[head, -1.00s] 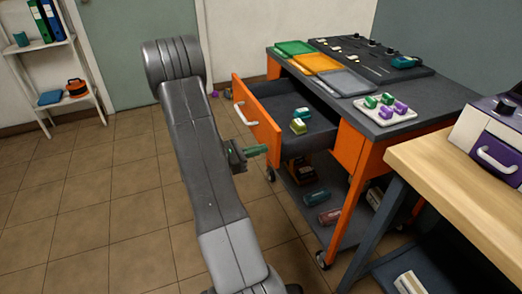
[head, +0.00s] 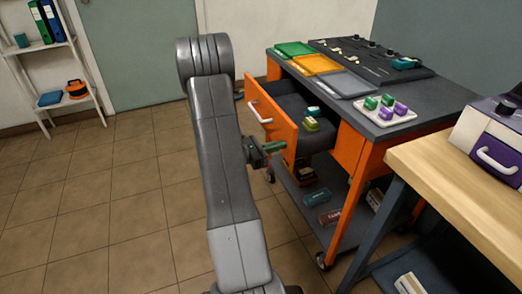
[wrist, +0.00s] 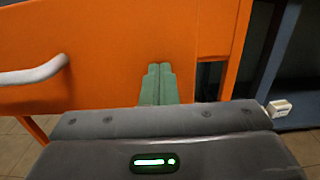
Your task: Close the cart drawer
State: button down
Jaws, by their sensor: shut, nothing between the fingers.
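The cart drawer (head: 271,113) has an orange front and a white handle (head: 259,111). It stands partly open from the orange and dark grey cart (head: 364,152), with green and white-topped blocks (head: 312,119) inside. My gripper (head: 279,146) is at the lower right part of the drawer front. In the wrist view its two green fingers (wrist: 159,84) are together and empty, pointing at the orange front (wrist: 120,50), right of the handle (wrist: 35,73). The tips are at or very near the panel; contact is hard to tell.
Trays (head: 316,64) and a white tray (head: 384,115) of green and purple blocks lie on the cart top. A wooden workbench (head: 450,163) with a purple case (head: 499,145) stands at the right. The tiled floor at left is clear.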

aim_at(320, 134)
jog(key=b+x, duration=0.1)
jog(key=x, duration=1.5)
jog(key=shift+f, duration=0.1)
jog(key=shift+d, duration=0.25)
jog(key=shift+w+d+r, duration=0.1)
jog(key=shift+r, duration=0.2)
jog(key=shift+a+f+b, duration=0.15)
jog(key=shift+a+b, duration=0.2)
jog(key=shift+a, duration=0.1)
jog(key=v, duration=1.3)
jog(key=shift+s+a+p, duration=0.2)
jog(key=shift+a+p, duration=0.05)
jog(key=shift+p, duration=0.1)
